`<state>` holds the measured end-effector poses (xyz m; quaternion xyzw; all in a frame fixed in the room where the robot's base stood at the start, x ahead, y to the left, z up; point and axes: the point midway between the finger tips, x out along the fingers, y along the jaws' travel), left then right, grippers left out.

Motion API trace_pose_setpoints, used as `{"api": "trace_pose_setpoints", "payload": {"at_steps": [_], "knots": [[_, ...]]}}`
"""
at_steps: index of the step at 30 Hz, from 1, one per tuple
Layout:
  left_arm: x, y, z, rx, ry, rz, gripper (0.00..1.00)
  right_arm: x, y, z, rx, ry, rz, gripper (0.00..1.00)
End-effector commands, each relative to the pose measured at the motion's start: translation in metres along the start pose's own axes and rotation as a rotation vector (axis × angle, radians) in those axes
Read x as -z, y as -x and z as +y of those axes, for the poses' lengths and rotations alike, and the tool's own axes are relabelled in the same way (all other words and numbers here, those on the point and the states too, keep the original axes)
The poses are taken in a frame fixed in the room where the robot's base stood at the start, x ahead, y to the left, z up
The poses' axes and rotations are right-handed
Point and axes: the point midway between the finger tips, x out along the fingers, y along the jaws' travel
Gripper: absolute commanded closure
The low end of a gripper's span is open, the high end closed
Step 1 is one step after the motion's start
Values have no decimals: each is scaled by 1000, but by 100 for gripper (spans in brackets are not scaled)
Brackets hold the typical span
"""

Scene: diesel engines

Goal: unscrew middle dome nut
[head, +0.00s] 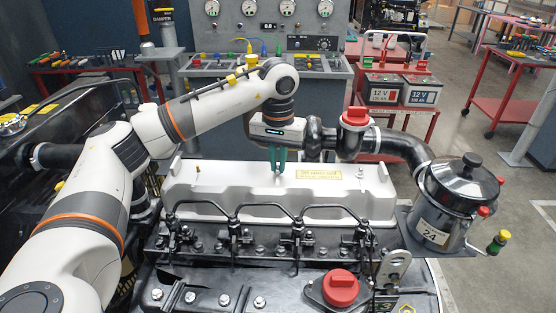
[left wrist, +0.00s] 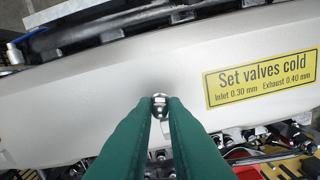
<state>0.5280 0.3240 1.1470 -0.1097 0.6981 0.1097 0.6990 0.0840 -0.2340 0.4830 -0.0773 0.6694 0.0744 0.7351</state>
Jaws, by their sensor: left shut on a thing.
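The white valve cover (head: 230,178) lies along the top of the engine. My left gripper (head: 278,170) points down at the middle of the cover, with its green fingers around the middle dome nut. In the left wrist view the silver dome nut (left wrist: 160,101) sits between the two green fingertips (left wrist: 160,108), and the gripper is shut on it. The fingers hide most of the nut in the head view. Another dome nut (head: 360,171) stands at the right end of the cover. My right gripper is not in view.
A yellow label (head: 319,174) is on the cover right of the gripper. Black injector pipes (head: 270,208) run along the near side. A black pipe with a red cap (head: 356,117) rises behind the cover's right end. A round canister (head: 458,190) stands at the right.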

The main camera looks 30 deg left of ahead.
Motion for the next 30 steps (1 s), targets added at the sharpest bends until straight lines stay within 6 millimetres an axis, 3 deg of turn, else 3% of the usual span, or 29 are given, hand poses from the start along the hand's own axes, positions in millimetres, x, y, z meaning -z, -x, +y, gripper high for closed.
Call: {"api": "trace_pose_setpoints", "payload": {"at_steps": [9, 22, 30], "knots": [[0, 0, -1, -2, 558, 4, 100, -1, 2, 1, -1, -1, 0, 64], [0, 4, -1, -1, 548, 2, 100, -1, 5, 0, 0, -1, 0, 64], [0, 20, -1, 0, 548, 1, 100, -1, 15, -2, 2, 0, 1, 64]]}}
